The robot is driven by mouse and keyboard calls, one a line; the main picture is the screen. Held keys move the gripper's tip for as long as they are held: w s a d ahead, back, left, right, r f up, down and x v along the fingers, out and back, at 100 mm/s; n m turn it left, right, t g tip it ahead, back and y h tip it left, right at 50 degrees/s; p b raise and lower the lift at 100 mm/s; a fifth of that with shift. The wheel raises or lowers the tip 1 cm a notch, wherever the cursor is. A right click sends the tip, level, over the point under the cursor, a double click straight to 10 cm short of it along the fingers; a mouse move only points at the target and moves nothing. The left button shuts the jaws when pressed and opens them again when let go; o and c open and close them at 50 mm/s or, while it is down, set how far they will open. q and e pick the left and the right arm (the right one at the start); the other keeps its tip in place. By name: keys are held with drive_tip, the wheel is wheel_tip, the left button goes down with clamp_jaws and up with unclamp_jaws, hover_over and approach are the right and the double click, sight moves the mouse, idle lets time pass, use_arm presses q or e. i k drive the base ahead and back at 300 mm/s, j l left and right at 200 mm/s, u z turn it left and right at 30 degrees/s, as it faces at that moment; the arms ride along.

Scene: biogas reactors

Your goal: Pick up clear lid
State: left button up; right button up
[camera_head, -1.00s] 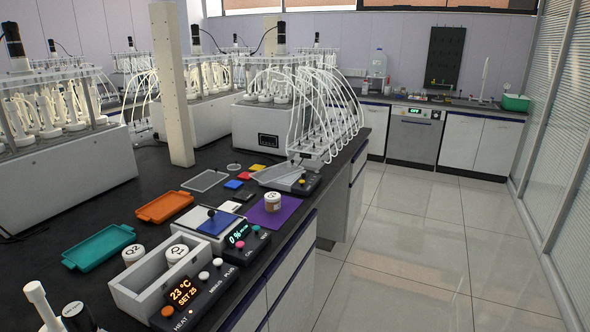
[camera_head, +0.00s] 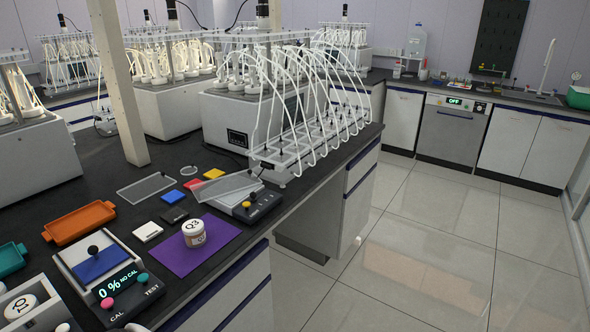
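Two clear items lie on the black bench. Neither of my grippers shows in the head view.
Near the disc lie a red square (camera_head: 193,184), a yellow square (camera_head: 214,173) and a grey sloped device (camera_head: 232,189). A jar marked Q3 (camera_head: 194,233) stands on a purple mat (camera_head: 220,250). A post (camera_head: 118,85) rises left of the sheet.

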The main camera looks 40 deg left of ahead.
sight(212, 189)
drive_tip(key=i+u, duration=0.25)
drive_tip(key=i, duration=0.15)
drive_tip(key=i+l+u, duration=0.2)
drive_tip(key=i, duration=0.15)
drive_tip(key=i+l+u, duration=0.25)
drive_tip(key=i, duration=0.15)
